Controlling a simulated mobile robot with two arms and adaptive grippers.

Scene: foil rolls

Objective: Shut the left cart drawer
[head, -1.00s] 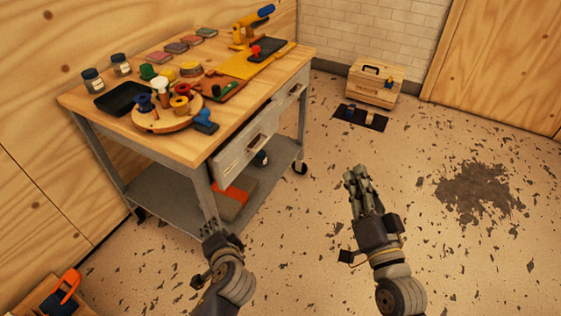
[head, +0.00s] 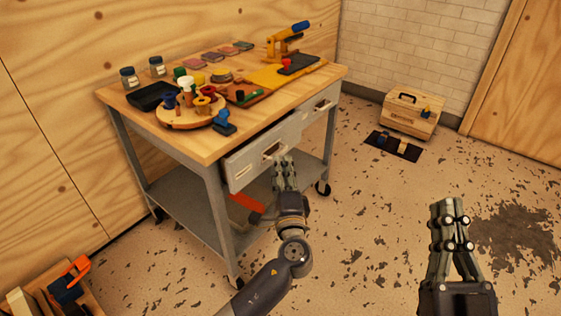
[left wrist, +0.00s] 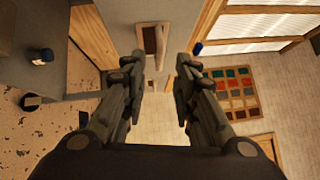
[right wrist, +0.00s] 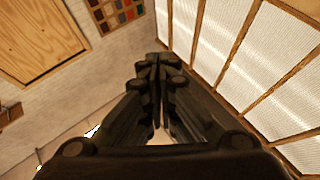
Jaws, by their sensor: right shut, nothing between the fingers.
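The cart (head: 215,210) has a wooden top and grey metal drawers on its front side. The left drawer (head: 243,165) stands pulled out a little past the right drawer (head: 320,104). My left gripper (head: 284,162) is at the right part of the left drawer's front, near its handle; I cannot tell if it touches. In the left wrist view my left gripper (left wrist: 159,66) is open, with the grey front and a handle (left wrist: 151,40) beyond the gap between its fingers. My right gripper (head: 450,206) is shut and empty, away from the cart; it also shows in the right wrist view (right wrist: 160,62).
The cart top holds a round wooden tray (head: 190,121), jars, a black tray and a yellow tool. A wooden toolbox (head: 410,115) stands by the back wall, with a dark mat (head: 393,145) before it. A crate (head: 45,298) is at lower left.

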